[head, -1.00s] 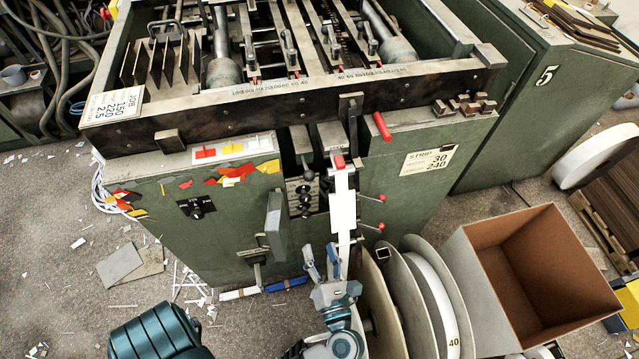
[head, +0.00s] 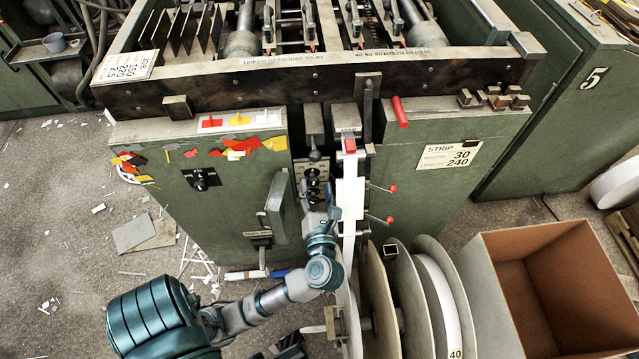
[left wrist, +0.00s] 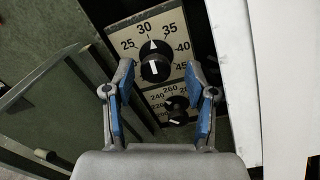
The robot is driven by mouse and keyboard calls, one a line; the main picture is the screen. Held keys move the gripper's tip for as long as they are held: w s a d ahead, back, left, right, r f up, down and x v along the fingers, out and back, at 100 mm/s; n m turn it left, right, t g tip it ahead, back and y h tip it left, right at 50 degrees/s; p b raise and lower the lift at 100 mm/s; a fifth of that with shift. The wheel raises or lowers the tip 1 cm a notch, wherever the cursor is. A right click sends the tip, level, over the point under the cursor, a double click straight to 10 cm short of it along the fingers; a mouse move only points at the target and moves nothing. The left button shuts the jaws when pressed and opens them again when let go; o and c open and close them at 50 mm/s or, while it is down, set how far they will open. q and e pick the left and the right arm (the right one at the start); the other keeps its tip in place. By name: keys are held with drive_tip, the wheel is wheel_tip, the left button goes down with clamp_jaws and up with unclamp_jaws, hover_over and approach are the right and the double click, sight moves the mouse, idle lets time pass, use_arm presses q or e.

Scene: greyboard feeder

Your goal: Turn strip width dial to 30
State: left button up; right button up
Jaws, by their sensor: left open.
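The upper dial (left wrist: 155,67) in the left wrist view has a black knob on a cream plate marked 25 to 45. Its white pointer aims up, between 30 and 35; the exact reading is hard to tell. In the head view the dial panel (head: 311,172) sits in a recess of the green machine, partly behind my gripper. My left gripper (left wrist: 159,95) is open, its blue-padded fingers either side of the view below the upper knob, with nothing between them seen held. It also shows in the head view (head: 324,215) just in front of the panel. My right gripper is not in view.
A second dial (left wrist: 176,109), marked around 220 to 260, sits just below. A white strip (head: 349,205) hangs close right of the panel, with red-tipped levers (head: 390,189) beyond. A green lever box (head: 278,205) juts out on the left. A card (head: 449,155) reads width 30, length 240.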

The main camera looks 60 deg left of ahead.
sight(312, 186)
use_arm(q)
drive_tip(key=shift+x, duration=0.8)
drive_tip(key=shift+a+f, duration=0.25)
drive_tip(key=shift+a, duration=0.55)
drive_tip(key=shift+d+r, duration=0.15)
drive_tip(key=shift+d, duration=0.35)
clamp_jaws()
drive_tip(key=shift+a+n, duration=0.15)
drive_tip(key=shift+n, duration=0.55)
unclamp_jaws()
